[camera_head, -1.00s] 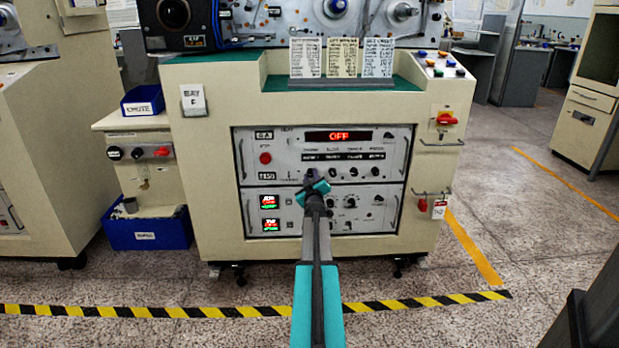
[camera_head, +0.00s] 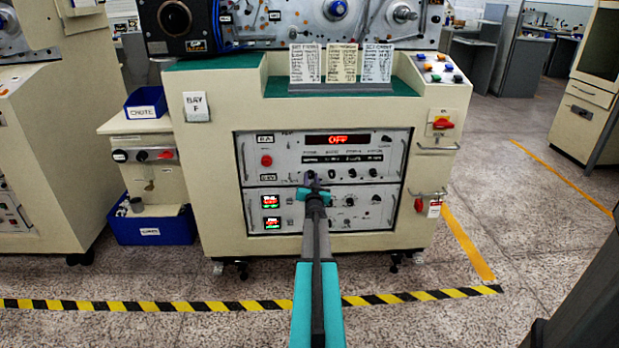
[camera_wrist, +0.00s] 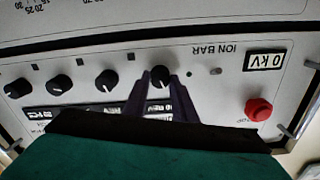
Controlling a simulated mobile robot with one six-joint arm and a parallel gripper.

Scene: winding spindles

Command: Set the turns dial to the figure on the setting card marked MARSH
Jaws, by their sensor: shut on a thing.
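My gripper (camera_wrist: 160,92) is shut on a black knob (camera_wrist: 160,74) with a white pointer mark, its two dark fingers on either side. In the head view my gripper (camera_head: 311,180) is at the left end of the knob row on the upper instrument panel (camera_head: 256,151). The label for this knob is not readable, so I cannot tell whether it is the turns dial. Three setting cards, left (camera_head: 304,64), middle (camera_head: 342,64) and right (camera_head: 377,64), stand on the green ledge. Their print is too small to tell which is marked MARSH.
Three more knobs (camera_wrist: 105,80) continue the row. A red button (camera_wrist: 258,109) and a "0 kV" label (camera_wrist: 264,61) are near the gripper. A red display (camera_head: 338,139) reads OFF. Metal handles edge the panels. A lower panel (camera_head: 355,224) lies below.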

